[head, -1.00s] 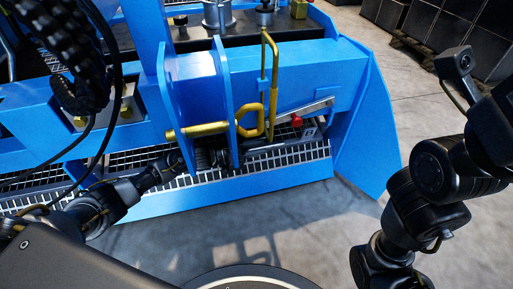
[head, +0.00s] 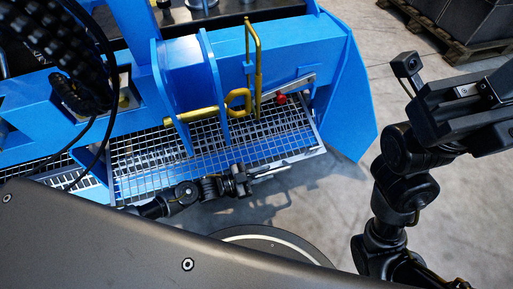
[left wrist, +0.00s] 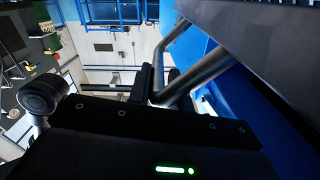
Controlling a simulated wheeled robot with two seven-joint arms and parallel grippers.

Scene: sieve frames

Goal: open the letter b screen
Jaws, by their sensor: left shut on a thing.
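A wire-mesh screen (head: 150,168) in a grey frame spreads out in front of the blue machine in the head view, its front edge toward me. No letter on it is readable. My left gripper (head: 262,174) is at this front edge, shut on what looks like the screen's handle, a bent grey metal tube that shows in the left wrist view (left wrist: 203,70). The fingertips are small and partly hidden. My right gripper (head: 490,100) is raised at the right, away from the screen; its fingers are not clear.
A yellow bent handle (head: 251,70) and a grey lever with a red knob (head: 281,97) sit above the screen. A blue side plate (head: 350,110) bounds the right. Concrete floor at the right is open. A pallet with dark crates (head: 470,30) stands behind.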

